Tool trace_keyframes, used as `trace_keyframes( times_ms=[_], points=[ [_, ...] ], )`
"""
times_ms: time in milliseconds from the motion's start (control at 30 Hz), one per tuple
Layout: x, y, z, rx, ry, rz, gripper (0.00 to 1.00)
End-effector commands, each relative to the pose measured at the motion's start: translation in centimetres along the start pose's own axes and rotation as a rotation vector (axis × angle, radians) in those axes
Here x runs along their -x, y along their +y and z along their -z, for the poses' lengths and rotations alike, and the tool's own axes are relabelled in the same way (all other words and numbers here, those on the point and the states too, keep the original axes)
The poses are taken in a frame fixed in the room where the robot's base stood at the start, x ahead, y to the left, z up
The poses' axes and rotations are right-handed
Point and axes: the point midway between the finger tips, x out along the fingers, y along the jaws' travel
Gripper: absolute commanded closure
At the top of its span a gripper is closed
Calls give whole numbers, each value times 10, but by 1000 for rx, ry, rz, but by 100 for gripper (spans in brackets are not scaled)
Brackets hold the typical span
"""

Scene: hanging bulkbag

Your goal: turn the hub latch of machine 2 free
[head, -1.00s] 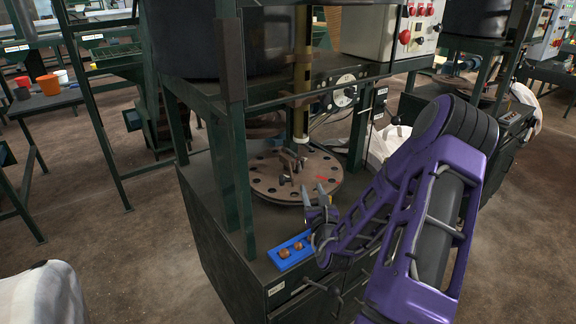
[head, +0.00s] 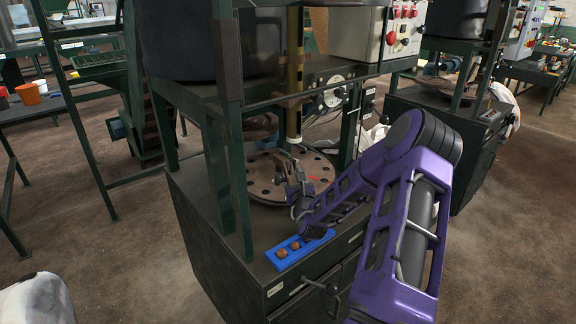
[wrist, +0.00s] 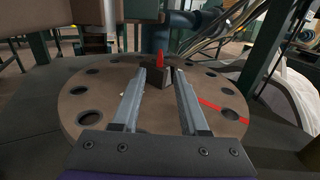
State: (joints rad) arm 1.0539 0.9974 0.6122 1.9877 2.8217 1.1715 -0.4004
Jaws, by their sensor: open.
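The near machine has a round brown plate (head: 262,185) with a ring of holes; the plate fills the middle of the wrist view (wrist: 85,108). At its hub stands a dark metal latch piece (head: 281,162). In the wrist view a small dark block (wrist: 152,77) with a red tip (wrist: 159,60) stands near the plate's middle. My gripper (wrist: 158,80) is open, its two fingers pointing at this block from either side, in front of it. No contact shows. In the head view my gripper (head: 297,188) is over the plate's front right, partly hiding it. No machine number is readable.
A blue tray (head: 290,252) with brown round pieces lies on the cabinet's front edge below my arm. Green frame posts (head: 240,180) stand left of the plate. A control box (head: 375,32) hangs above right. A red line (wrist: 222,110) marks the plate's right side.

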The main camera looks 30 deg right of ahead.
Motion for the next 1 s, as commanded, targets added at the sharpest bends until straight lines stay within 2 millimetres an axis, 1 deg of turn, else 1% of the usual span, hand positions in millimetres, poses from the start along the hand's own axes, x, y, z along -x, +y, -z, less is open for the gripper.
trace_keyframes(
  times_ms=[33,100,200,333,500,767,800,867,1000],
  points=[
    [-12,0,1,-2,-2,0,56],
    [-26,0,1,-1,-3,1,56],
    [-42,0,1,-1,-2,2,56],
    [-58,0,1,-1,-1,0,56],
    [-67,0,0,-1,1,1,56],
    [-68,0,0,0,1,0,56],
    [-68,0,0,0,1,0,58],
    [-68,0,0,0,1,0,69],
    [-68,0,0,0,1,0,94]
  ],
)
